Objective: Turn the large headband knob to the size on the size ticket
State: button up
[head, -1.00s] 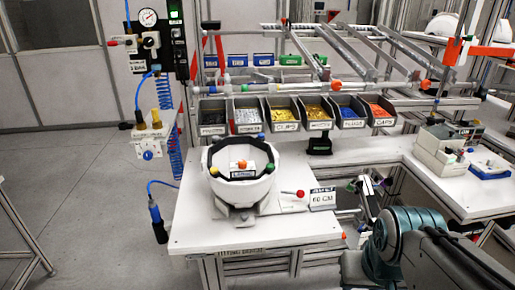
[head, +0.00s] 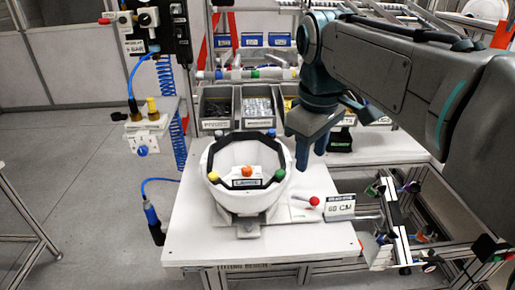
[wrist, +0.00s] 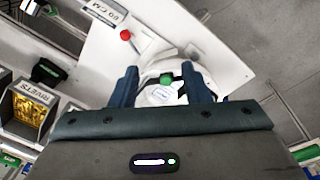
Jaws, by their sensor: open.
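A white helmet shell (head: 222,197) sits open side up on a fixture on the white table, with a dark headband (head: 222,152) inside. An orange knob (head: 247,171) stands at the middle of the headband; yellow (head: 213,177) and green (head: 280,175) knobs sit near the front rim. I cannot tell for sure which is the large headband knob. The size ticket (head: 340,207) seems to read 60 CM; it also shows upside down in the wrist view (wrist: 105,10). My gripper (head: 311,160) is open and empty, above the shell's right side. In the wrist view the green knob (wrist: 166,80) shows between its fingers.
A red-knobbed lever (head: 314,201) stands right of the shell, before the ticket. Parts bins (head: 215,107) line the back. A blue air hose tool (head: 153,220) hangs at the table's left edge. The table's front is clear.

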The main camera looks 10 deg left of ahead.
aim_at(247, 167)
jog(key=w+a+r+n+g, duration=0.1)
jog(key=a+r+n, duration=0.3)
jog(key=a, duration=0.2)
jog(key=w+a+r+n, duration=0.1)
jog(key=a+r+n, duration=0.3)
jog(key=a, duration=0.3)
jog(key=shift+n, duration=0.3)
notch_tip(247, 167, down, 14)
jog(key=b, duration=0.3)
jog(key=shift+c, duration=0.2)
grip_shut()
